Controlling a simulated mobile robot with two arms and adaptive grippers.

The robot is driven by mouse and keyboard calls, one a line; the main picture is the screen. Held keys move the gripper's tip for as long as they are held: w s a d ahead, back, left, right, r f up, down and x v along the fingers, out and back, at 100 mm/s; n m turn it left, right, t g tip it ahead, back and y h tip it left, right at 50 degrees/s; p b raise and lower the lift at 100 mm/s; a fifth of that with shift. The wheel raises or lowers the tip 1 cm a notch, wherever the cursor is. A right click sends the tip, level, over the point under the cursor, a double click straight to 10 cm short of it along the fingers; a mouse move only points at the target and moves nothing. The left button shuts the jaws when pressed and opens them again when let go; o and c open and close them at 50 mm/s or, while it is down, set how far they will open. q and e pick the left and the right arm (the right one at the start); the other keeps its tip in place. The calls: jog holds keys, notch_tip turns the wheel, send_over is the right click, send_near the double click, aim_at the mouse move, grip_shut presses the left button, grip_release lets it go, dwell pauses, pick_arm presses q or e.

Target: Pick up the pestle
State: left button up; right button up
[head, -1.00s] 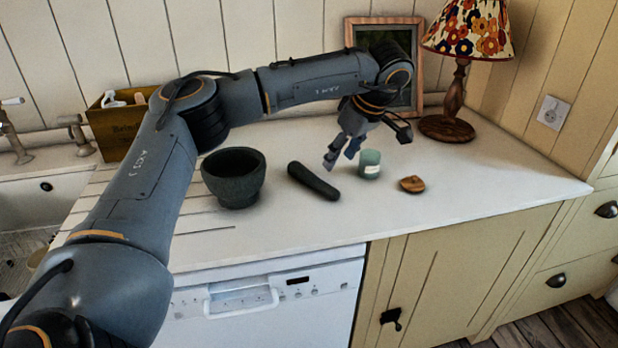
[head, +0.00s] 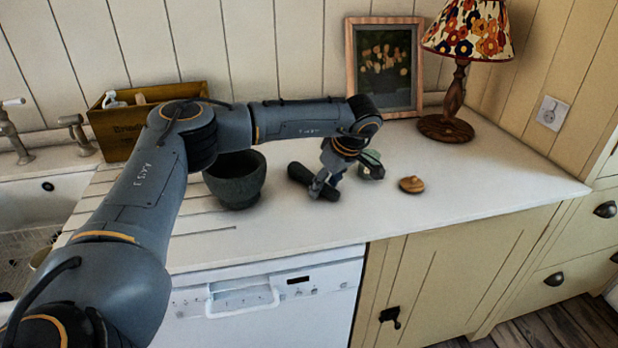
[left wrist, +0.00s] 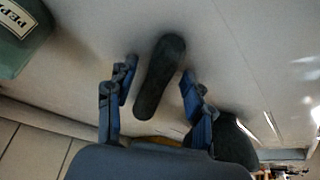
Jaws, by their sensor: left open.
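The pestle (head: 299,174) is a dark, rounded stone rod lying on the white counter, to the right of the mortar (head: 236,180). My left gripper (head: 324,189) is over its right end and hides part of it in the head view. In the left wrist view the pestle (left wrist: 160,72) lies between the two spread fingers of my left gripper (left wrist: 160,88), with a gap on each side. The gripper is open and holds nothing. The dark mortar also shows beyond the right finger in the left wrist view (left wrist: 232,142). My right gripper is not in view.
A green jar (head: 371,157) stands just behind the gripper, partly hidden; its lettered label shows in the left wrist view (left wrist: 17,17). A small wooden piece (head: 411,184) lies to the right. A lamp (head: 455,95) and a framed picture (head: 384,68) stand behind.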

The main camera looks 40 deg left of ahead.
pick_arm(q)
grip_shut()
jog(key=shift+r, duration=0.15)
